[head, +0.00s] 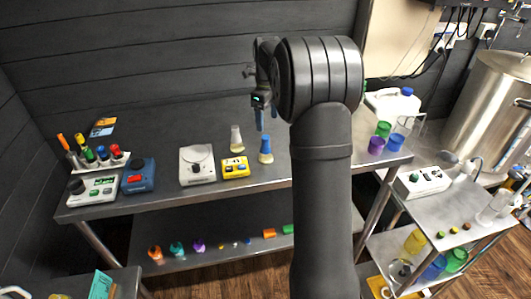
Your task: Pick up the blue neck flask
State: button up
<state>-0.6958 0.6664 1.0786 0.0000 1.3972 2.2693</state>
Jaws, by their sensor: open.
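The blue neck flask (265,151) stands upright on the metal bench, just right of the yellow device. It has a blue upper part and a pale, wider base. A similar flask with a clear neck and yellowish bottom (237,140) stands behind and to its left. My gripper (260,118) is open and empty, pointing down above and slightly behind the blue neck flask in the picture. A gap shows between the fingertips and the flask top; its exact depth is hard to tell.
The yellow device (235,168) and a white balance (197,165) stand left of the flask. A blue device (138,177) and a rack of coloured tools (100,160) are farther left. Green, purple and blue cups (376,145) stand right, beyond my arm. The bench front (190,196) is mostly clear.

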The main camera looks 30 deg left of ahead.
aim_at(267, 137)
notch_tip(267, 137, down, 8)
jog(key=shift+r, duration=0.15)
jog(key=f, duration=0.5)
jog(key=shift+a, duration=0.3)
jog(key=c, duration=1.2)
